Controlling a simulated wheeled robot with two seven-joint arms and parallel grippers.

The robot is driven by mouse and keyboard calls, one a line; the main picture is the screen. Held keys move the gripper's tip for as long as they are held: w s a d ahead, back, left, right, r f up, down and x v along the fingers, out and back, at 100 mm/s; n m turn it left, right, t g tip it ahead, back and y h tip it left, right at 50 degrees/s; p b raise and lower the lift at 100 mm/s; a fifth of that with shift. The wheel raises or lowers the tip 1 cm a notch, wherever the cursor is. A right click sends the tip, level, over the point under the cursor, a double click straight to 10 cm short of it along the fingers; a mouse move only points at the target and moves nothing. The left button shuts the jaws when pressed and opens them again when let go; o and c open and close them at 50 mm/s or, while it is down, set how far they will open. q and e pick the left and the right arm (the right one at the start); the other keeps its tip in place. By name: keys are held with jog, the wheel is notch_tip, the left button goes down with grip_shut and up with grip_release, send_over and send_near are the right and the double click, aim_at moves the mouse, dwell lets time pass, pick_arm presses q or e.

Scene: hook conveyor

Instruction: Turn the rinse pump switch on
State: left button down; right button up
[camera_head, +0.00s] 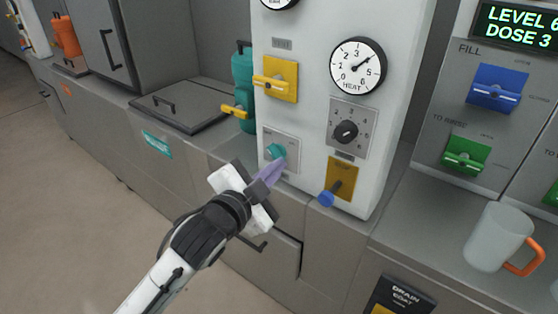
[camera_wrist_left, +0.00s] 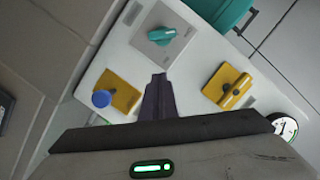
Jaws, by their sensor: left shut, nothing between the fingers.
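On the white panel (camera_head: 301,120), a teal rotary knob (camera_head: 276,151) sits on a grey plate at the lower left. It also shows in the wrist view (camera_wrist_left: 162,35), ahead of my fingertips. My left gripper (camera_head: 272,173) is shut and empty, its purple fingers just below the knob; I cannot tell whether they touch it. The closed fingers also show in the wrist view (camera_wrist_left: 157,88). The panel also has a yellow lever switch (camera_head: 274,83), a blue-ended lever (camera_head: 327,198) on a yellow plate and a black dial (camera_head: 346,132). Which one is the rinse pump switch is unreadable. My right gripper is not in view.
A heat gauge (camera_head: 358,66) is above the black dial. A teal bottle (camera_head: 242,80) stands left of the panel. A cup with an orange handle (camera_head: 497,238) stands on the right counter, below blue (camera_head: 497,88) and green (camera_head: 465,155) levers.

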aim_at(276, 153)
pick_arm(q)
jog(key=x, duration=0.6)
jog(key=shift+w+d+f, duration=0.1)
jog(key=shift+w+d, duration=0.1)
jog(key=shift+w, duration=0.1)
jog(key=shift+w+a+f, duration=0.85)
jog(key=shift+a+f, duration=0.05)
jog(key=shift+f, duration=0.25)
jog(key=shift+w+a+f, duration=0.15)
jog(key=shift+a+f, duration=0.05)
jog(key=shift+f, duration=0.1)
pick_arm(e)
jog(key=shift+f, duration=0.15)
